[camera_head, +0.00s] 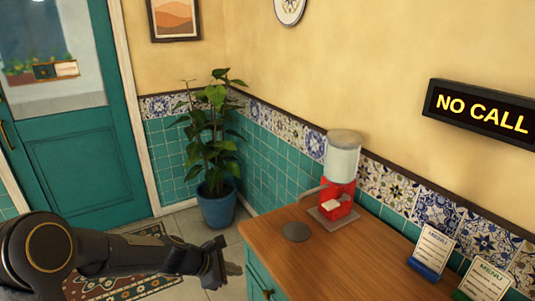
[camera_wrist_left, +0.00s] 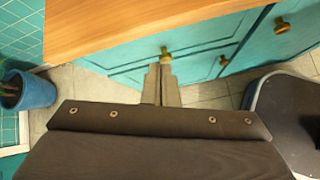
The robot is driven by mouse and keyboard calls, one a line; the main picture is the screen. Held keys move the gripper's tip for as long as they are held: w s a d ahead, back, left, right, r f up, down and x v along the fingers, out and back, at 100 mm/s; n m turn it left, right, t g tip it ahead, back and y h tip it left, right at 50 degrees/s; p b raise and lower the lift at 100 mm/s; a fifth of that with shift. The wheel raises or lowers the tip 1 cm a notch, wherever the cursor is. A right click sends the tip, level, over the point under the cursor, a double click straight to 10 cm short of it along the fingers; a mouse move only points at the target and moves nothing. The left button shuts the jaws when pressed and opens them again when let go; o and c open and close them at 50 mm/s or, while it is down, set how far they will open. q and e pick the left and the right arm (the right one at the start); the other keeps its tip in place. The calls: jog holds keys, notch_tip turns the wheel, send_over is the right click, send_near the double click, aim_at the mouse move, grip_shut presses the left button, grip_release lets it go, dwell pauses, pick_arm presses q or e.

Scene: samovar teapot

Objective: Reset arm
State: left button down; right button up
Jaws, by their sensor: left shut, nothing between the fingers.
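My left arm comes in from the left in the head view. Its gripper (camera_head: 232,268) is beside the left end of the wooden counter, apart from it. In the left wrist view the gripper's two fingers (camera_wrist_left: 161,86) are together, with nothing between them, in front of the teal cabinet doors. My right gripper does not show in either view.
The wooden counter (camera_head: 345,262) carries a red dispenser (camera_head: 339,188) with a clear tank, a dark round disc (camera_head: 296,232) and two menu cards (camera_head: 434,248). A potted plant (camera_head: 216,208) stands in the corner. Bare floor tiles (camera_head: 185,224) lie left of the counter.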

pick_arm(q)
jog(key=s+a+r+m, duration=0.3)
jog(key=s+r+m, duration=0.2)
jog(key=s+r, duration=0.15)
jog(key=s+a+r+m, duration=0.35)
jog(key=s+r, duration=0.25)
jog(key=s, duration=0.2)
jog(key=s+a+m+y, duration=0.2)
jog(key=s+m, duration=0.3)
jog(key=s, duration=0.3)
jog(key=s+a+m+y, duration=0.2)
jog(key=s+m, duration=0.3)
jog(key=s, duration=0.4)
jog(key=shift+a+f+t, duration=0.25)
jog(key=shift+f+t, duration=0.05)
jog(key=shift+t, duration=0.1)
